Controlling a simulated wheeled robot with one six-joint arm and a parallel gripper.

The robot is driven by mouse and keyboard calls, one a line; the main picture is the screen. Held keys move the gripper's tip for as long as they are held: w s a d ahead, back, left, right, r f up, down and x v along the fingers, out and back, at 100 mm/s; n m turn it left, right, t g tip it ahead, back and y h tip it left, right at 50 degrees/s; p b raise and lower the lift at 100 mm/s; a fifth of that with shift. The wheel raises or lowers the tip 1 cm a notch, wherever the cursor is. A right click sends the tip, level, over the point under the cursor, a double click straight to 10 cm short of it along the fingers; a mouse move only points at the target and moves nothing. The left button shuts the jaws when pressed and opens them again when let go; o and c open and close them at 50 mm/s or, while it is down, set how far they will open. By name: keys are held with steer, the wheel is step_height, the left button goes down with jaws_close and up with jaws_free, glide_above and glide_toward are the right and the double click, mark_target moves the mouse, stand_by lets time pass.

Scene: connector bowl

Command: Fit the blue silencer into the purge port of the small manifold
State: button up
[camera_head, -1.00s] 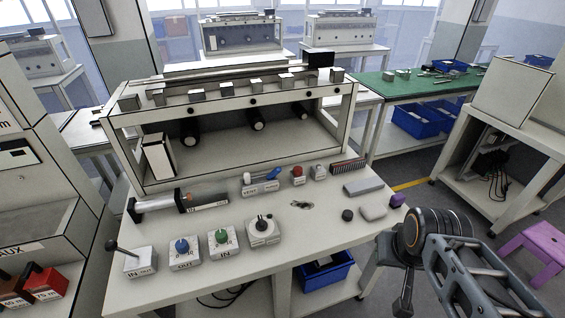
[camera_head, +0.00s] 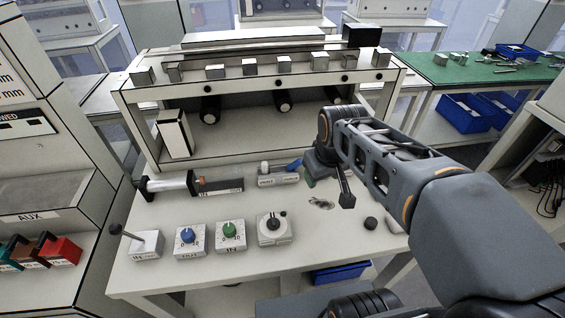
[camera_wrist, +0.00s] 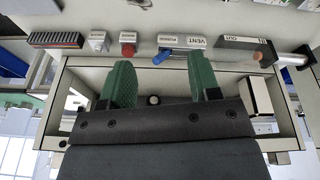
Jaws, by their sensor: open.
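The blue silencer (camera_head: 294,165) is a small blue piece lying slanted at the right end of the small manifold (camera_head: 277,181). In the wrist view the blue silencer (camera_wrist: 162,57) lies against the edge of the manifold, beside a second label that is hard to read; the VENT label (camera_wrist: 197,42) is to its right. I cannot tell whether it sits in a port. My gripper (camera_wrist: 160,72) is open and empty, its two green fingers spread apart. In the head view my gripper (camera_head: 310,183) is mostly hidden by my arm, just right of the manifold.
A red-topped block (camera_wrist: 128,48), a grey block (camera_wrist: 98,41) and a dark ribbed strip (camera_wrist: 57,40) stand in line with the manifold. A black-and-silver cylinder (camera_head: 170,184) lies to its left. Knob boxes (camera_head: 231,232) line the front. A framed rack (camera_head: 260,90) stands behind.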

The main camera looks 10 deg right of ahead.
steer(key=w+n+g, duration=0.1)
steer(key=w+n, duration=0.4)
steer(key=w, duration=0.7)
steer(key=n+g, duration=0.2)
steer(key=n, duration=0.3)
glide_toward(298, 161)
steer(key=f, duration=0.5)
steer(key=shift+w, duration=0.3)
steer(key=shift+d+f+p, duration=0.15)
steer(key=shift+f+p, duration=0.3)
steer(key=shift+f, duration=2.7)
steer(key=shift+c, duration=0.3)
jaws_close()
steer(key=shift+r, duration=0.15)
